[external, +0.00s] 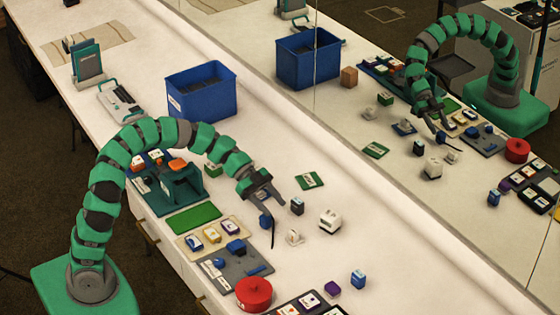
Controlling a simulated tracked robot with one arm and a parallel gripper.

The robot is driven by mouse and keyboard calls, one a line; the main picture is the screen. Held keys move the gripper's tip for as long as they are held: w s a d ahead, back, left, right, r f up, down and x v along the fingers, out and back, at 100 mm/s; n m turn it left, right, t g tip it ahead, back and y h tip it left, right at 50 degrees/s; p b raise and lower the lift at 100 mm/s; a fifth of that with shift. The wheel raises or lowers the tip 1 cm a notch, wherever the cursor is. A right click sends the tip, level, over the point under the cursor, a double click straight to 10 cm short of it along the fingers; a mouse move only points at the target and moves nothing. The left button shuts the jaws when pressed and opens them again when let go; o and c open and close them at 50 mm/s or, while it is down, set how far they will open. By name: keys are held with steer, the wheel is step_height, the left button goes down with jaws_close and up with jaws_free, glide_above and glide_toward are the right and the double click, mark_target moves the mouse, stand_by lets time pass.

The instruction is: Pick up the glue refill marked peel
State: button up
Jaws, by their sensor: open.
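No marking reading "peel" is legible at this size, so I cannot tell which item is the glue refill. Small loose items near my gripper (274,208) include a dark block (297,207), a white boxy item (330,221), a small white piece (294,237) and a blue piece (265,221). Farther toward the front stand a blue block (358,279) and a purple block (332,289). My gripper is open, low over the counter, just left of the dark block and close above the blue piece. Nothing shows held between its fingers.
A blue bin (202,92) stands behind my arm. A green card (309,181) lies right of my gripper. A green mat (194,218), a grey tray (222,272) and a red round container (254,294) line the near edge. The mirror (440,190) bounds the counter's right side.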

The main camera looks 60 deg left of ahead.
mark_target(293, 231)
steer(key=x, duration=0.4)
steer(key=shift+d+f, duration=0.1)
steer(key=shift+d, duration=0.1)
steer(key=b+x, duration=0.2)
steer(key=x, duration=0.3)
steer(key=shift+s+f, duration=0.1)
steer(key=shift+f, duration=0.05)
steer(key=shift+a, duration=0.1)
jaws_close()
